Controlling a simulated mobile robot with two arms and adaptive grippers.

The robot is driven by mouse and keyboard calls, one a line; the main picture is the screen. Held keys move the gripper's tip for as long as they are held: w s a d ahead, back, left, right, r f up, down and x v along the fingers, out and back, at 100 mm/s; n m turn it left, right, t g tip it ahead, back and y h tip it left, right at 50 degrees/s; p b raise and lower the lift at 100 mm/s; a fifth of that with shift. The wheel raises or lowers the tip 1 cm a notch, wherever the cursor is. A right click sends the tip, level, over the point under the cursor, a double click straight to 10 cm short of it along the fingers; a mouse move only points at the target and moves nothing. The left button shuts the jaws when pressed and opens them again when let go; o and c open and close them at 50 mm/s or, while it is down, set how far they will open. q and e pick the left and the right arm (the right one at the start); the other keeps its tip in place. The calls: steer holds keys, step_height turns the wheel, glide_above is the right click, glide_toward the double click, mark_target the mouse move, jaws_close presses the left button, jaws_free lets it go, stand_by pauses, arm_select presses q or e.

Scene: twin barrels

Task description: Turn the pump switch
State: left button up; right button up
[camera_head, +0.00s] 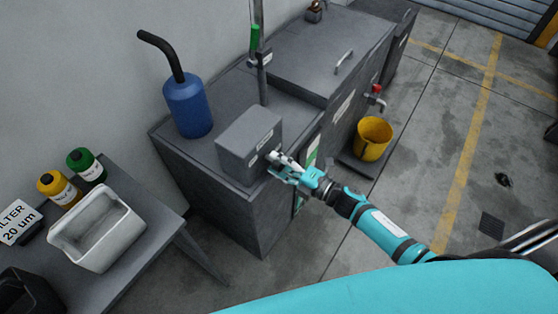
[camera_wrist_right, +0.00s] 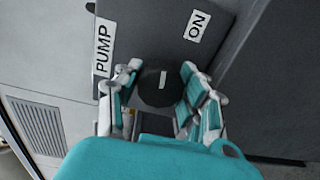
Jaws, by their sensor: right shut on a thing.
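The pump switch is a dark round knob (camera_wrist_right: 157,84) with a small white mark on it, on the face of a grey box (camera_head: 246,146). In the right wrist view, a PUMP label (camera_wrist_right: 104,47) and an ON label (camera_wrist_right: 197,25) are beside it. My right gripper (camera_head: 281,164) is at the box's front face and hides the knob in the head view. In the right wrist view, my right gripper's fingers (camera_wrist_right: 157,97) are on either side of the knob, shut on it. The white mark runs roughly upright in that picture. My left gripper is not in view.
The box stands on a grey cabinet (camera_head: 237,218) near a blue canister (camera_head: 188,108) and an upright pipe. A yellow bucket (camera_head: 372,140) stands at the right under a red-handled tap. A table with a white bin (camera_head: 97,232) and bottles is at the left.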

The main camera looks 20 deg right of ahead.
steer(key=shift+m, duration=0.9)
steer(key=o, duration=1.2)
steer(key=v, duration=1.2)
